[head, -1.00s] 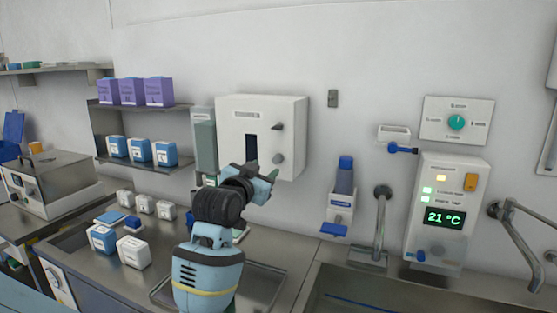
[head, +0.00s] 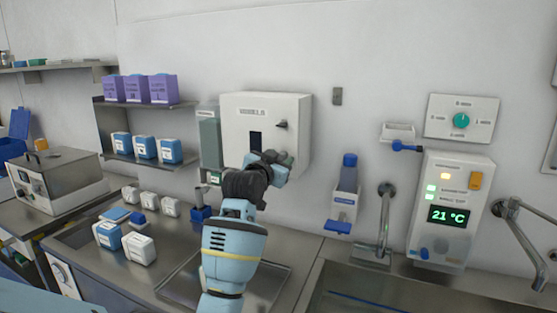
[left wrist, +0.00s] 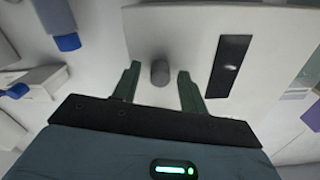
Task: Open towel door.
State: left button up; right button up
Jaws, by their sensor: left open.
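My left gripper (left wrist: 157,85) is open, with one green finger on each side of the knob. The fingers appear apart from the knob. In the head view my left gripper (head: 280,165) is at the lower right of the dispenser and hides the knob. My right gripper is not in view.
A blue-capped soap dispenser (head: 346,185) hangs to the right of the box. A green-grey dispenser (head: 209,140) is close at its left. A metal counter and sink lie below. Several small boxes stand on the counter at left.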

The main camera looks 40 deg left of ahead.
pick_arm(q)
jog(key=shift+c, duration=0.3)
grip_shut()
